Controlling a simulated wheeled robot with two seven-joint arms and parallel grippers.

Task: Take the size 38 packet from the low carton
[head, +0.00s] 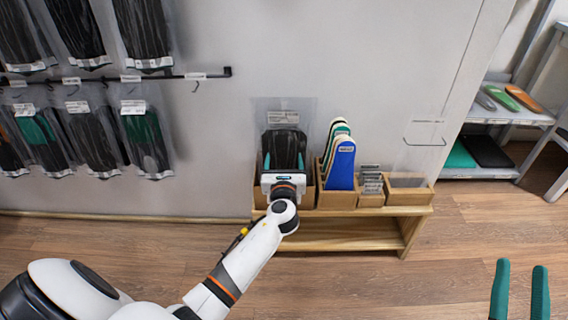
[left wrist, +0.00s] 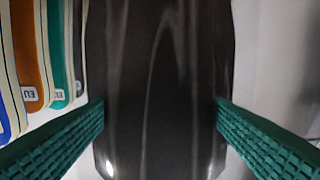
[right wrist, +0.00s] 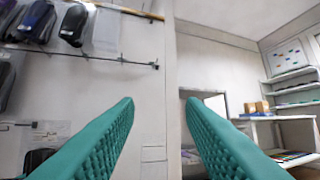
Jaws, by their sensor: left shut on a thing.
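A clear packet with black contents (head: 284,145) and a white label at its top stands upright against the wall, above a low brown carton (head: 260,197). The label's size is too small to read. My left gripper (head: 284,165) is in front of the packet, its teal fingers at the packet's two sides, shut on it. In the left wrist view the dark packet (left wrist: 165,60) fills the gap between the fingers. Whether the packet's bottom is still inside the carton is hidden by my gripper. My right gripper (head: 520,275) is open and empty, far from the carton, at the lower right.
A carton of coloured insoles (head: 340,165) stands close to the packet's right, with smaller cartons (head: 408,190) beyond, all on a wooden bench (head: 340,235). Hanging packets (head: 145,140) line the wall at left. A shelf (head: 490,115) stands at right. The floor in front is clear.

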